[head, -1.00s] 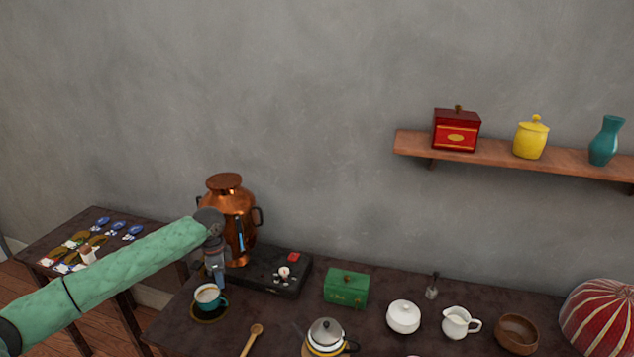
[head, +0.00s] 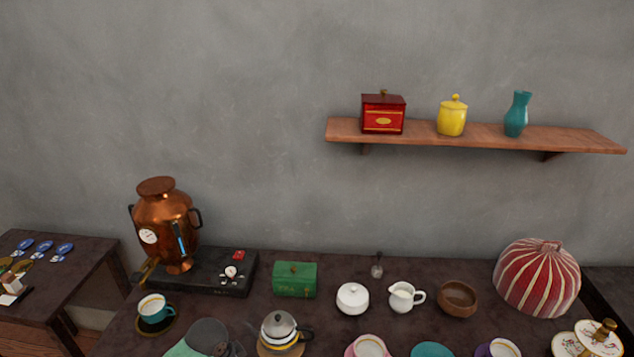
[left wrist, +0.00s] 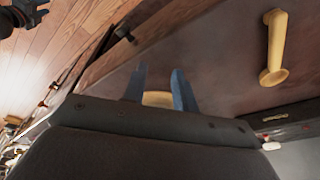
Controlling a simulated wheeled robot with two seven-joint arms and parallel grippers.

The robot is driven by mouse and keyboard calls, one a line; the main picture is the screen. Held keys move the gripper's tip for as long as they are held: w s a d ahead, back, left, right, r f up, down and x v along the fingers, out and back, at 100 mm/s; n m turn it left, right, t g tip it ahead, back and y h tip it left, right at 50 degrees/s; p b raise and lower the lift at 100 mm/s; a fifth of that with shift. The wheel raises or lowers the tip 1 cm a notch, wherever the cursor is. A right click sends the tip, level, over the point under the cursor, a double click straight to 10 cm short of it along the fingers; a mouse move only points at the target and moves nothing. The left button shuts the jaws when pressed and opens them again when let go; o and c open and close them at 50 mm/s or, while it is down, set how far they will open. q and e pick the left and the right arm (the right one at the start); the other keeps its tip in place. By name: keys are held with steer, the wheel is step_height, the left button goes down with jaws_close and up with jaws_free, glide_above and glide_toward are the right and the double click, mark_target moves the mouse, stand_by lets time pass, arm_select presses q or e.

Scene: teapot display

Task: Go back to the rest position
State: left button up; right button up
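My left arm shows at the bottom left of the head view, with its green sleeve and grey wrist (head: 208,337) in front of the table. In the left wrist view, the two blue-grey fingers of my left gripper (left wrist: 159,88) stand apart. A tan thing (left wrist: 158,98) shows between and beyond them, partly hidden; I cannot tell what it is, but nothing appears gripped. My right gripper is not in the head view.
The wrist is close to a grey-lidded teapot (head: 278,328). A green box (head: 295,279), white sugar bowl (head: 352,298), milk jug (head: 403,297), wooden bowl (head: 457,298) and striped red cosy (head: 538,278) stand along the table. A shelf (head: 480,136) hangs above. A side table (head: 75,275) stands left.

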arm_select(q)
steer(key=s+a+r+n+t+y, duration=0.15)
steer(key=s+n, duration=0.65)
steer(key=s, duration=1.4)
steer(key=s+d+f+x, duration=0.1)
steer(key=s+x, duration=0.1)
steer(key=x, duration=1)
steer(key=s+x, duration=0.3)
steer(key=x, duration=0.8)
steer(key=s+f+g, duration=0.1)
steer(key=s+f, duration=0.2)
steer(key=f, duration=0.8)
steer(key=s+f, duration=0.4)
steer(key=f, duration=0.7)
steer(key=shift+d+g, duration=0.35)
